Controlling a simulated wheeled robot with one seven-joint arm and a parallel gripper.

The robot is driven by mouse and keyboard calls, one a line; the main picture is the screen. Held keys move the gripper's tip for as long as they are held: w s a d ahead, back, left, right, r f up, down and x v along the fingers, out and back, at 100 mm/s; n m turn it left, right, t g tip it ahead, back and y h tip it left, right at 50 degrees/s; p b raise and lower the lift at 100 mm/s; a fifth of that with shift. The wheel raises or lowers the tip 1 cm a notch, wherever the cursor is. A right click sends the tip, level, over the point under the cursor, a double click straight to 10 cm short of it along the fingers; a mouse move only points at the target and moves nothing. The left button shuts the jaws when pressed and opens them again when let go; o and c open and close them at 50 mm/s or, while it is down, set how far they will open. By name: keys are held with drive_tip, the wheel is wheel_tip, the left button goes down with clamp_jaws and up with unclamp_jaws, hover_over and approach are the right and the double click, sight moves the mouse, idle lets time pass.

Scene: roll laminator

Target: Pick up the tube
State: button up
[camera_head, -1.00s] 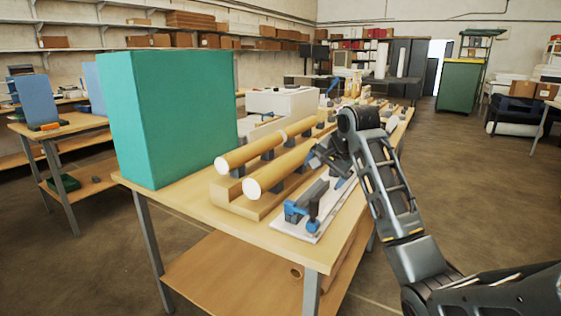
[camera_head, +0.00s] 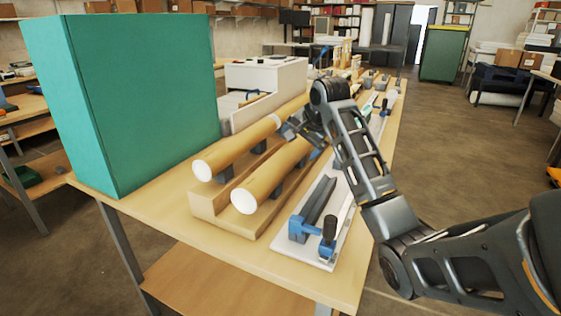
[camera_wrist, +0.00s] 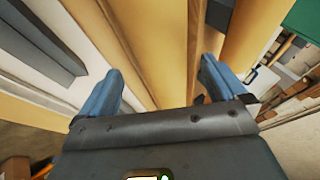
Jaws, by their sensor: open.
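Two tan cardboard tubes with white ends rest side by side on dark supports on a stepped wooden rack. They are the right tube (camera_head: 268,178), nearer the rack's open edge, and the left tube (camera_head: 238,146). My gripper (camera_head: 303,138) is at the far part of the right tube. In the wrist view, my open gripper (camera_wrist: 161,66) has a blue-grey finger on each side of the right tube (camera_wrist: 150,30). I cannot tell whether the fingers touch it. The left tube also shows there (camera_wrist: 250,30). The right tube's far end is hidden by my arm.
A tall green box (camera_head: 135,100) stands left of the rack (camera_head: 222,212). A white board with a blue-and-grey clamp-like device (camera_head: 305,225) lies to the right. A white machine (camera_head: 265,75) stands behind. The wooden table's (camera_head: 190,238) front strip is bare.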

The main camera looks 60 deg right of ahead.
sight(297, 145)
drive_tip(key=x, duration=0.5)
drive_tip(key=shift+w+p, duration=0.2)
drive_tip(key=shift+p, duration=0.2)
drive_tip(key=c, duration=1.2)
drive_tip(key=shift+o, duration=0.2)
